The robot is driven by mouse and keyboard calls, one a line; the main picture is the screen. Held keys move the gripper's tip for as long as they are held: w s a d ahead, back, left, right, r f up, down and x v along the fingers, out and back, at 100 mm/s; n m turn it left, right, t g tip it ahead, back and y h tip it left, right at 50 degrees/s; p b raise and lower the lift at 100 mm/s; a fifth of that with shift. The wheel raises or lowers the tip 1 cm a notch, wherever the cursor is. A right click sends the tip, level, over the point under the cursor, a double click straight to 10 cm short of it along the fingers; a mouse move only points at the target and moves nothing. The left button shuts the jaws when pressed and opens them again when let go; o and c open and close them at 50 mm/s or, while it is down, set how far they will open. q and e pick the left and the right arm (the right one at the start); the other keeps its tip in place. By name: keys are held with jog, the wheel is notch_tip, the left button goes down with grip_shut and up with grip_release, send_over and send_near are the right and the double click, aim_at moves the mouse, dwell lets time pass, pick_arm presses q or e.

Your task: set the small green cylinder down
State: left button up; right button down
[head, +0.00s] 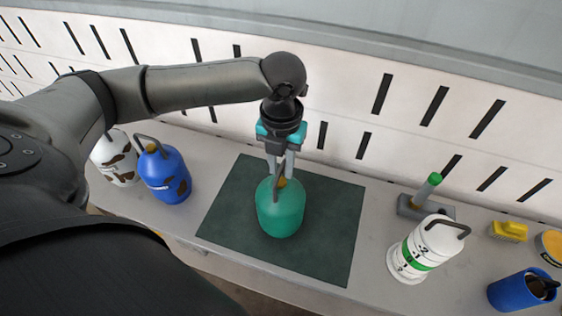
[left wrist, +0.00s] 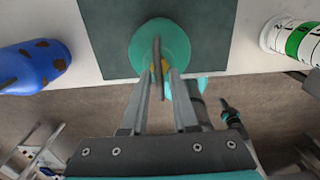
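The small green cylinder (head: 281,211), teal green with a grey handle and a yellow valve, is upright over the dark green mat (head: 332,262). I cannot tell whether its base touches the mat or is just above it. My left gripper (head: 280,172) points down at its top, with the fingers close together on either side of the handle, and appears shut on it. In the left wrist view the cylinder (left wrist: 172,38) shows beyond the fingertips, with the handle between them.
A blue cylinder (head: 165,178) and a white, rust-marked one (head: 112,162) stand left of the mat. A white cylinder with a green band (head: 416,259) stands right, near a green-topped tool (head: 428,188), a yellow brush (head: 508,231) and a blue container (head: 508,294). A slotted wall (head: 395,130) runs behind.

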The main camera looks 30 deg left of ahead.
pick_arm(q)
jog(key=shift+o, duration=0.9)
notch_tip(320, 180, up, 12)
jog(key=p, duration=0.2)
